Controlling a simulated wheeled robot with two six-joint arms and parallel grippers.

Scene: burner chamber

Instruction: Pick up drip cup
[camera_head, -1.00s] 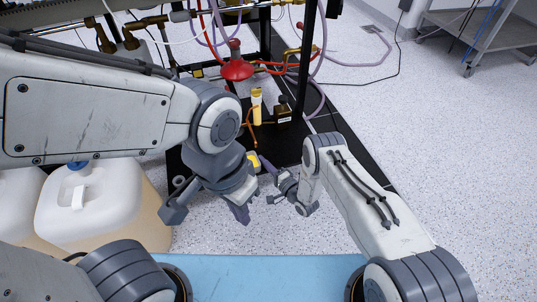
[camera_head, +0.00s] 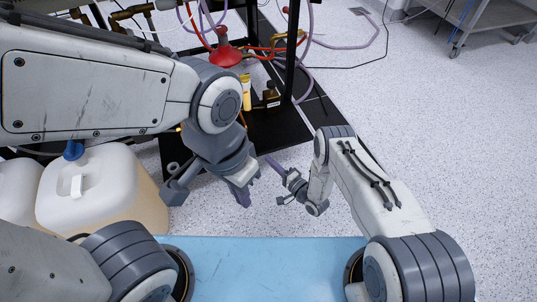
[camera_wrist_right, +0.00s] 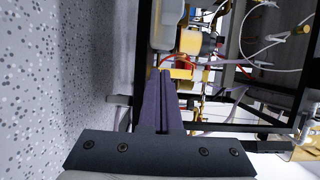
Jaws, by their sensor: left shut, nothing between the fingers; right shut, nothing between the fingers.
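I cannot single out the drip cup for certain. A small yellow cylinder (camera_head: 246,97) stands on the black base of the rig in the head view. In the right wrist view a yellow part (camera_wrist_right: 180,73) shows just past the fingertips; I cannot tell whether it is the cup. My right gripper (camera_head: 271,163) is shut and empty, its purple fingers pointing toward the rig's base; they show closed together in the wrist view (camera_wrist_right: 165,76). My left gripper (camera_head: 242,197) is shut and empty, pointing down in front of the base. My left arm hides part of the rig.
A black rack with hoses and a red conical piece (camera_head: 226,54) stands at the back. A black post (camera_head: 291,50) rises at its right. Pale jugs (camera_head: 100,190) stand at the left. A metal cart (camera_head: 490,25) is far right. The speckled floor (camera_head: 440,140) at right is clear.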

